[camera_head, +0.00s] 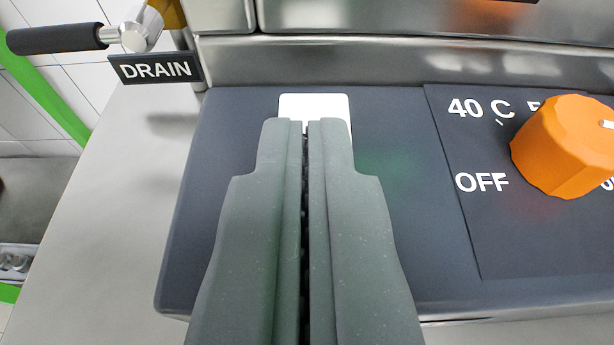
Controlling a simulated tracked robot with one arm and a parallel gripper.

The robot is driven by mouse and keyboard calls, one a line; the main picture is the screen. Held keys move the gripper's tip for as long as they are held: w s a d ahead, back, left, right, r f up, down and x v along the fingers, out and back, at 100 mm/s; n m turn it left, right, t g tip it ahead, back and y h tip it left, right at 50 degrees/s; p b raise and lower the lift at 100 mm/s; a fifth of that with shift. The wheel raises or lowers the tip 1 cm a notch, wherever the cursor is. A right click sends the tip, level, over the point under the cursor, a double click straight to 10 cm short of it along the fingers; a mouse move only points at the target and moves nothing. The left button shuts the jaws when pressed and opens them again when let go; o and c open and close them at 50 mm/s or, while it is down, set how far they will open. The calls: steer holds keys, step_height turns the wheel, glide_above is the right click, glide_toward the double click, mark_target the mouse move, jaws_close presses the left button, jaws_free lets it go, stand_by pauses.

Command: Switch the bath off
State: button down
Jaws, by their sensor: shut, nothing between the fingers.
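An orange knob (563,147) sits on the dark panel at the right. The labels "40 C" (481,108) and "OFF" (481,182) are printed to its left. A white mark shows on the knob's right side, near the picture edge; I cannot tell its full setting. My gripper (307,124) is shut and empty in the middle of the view, well left of the knob. Its fingertips overlap a white rectangular piece (314,106) on the dark panel in the picture; I cannot tell whether they touch it. The lower part of that piece is hidden behind the fingers.
A lever with a black handle (54,38) and a "DRAIN" sign (155,68) is at the upper left. A metal wall (420,62) runs behind the dark control panel (215,215). A grey surface (105,250) lies left of the panel.

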steer(key=shift+r, duration=0.7)
steer(key=shift+r+p, duration=0.4)
steer(key=shift+r, duration=0.15)
steer(key=r, duration=0.2)
steer(key=r+p, duration=0.1)
steer(key=shift+s, duration=0.25)
steer(key=s+p, duration=0.1)
steer(key=s, duration=0.9)
steer(key=shift+d+r, duration=0.25)
steer(key=shift+r, duration=0.15)
steer(key=shift+r, duration=0.1)
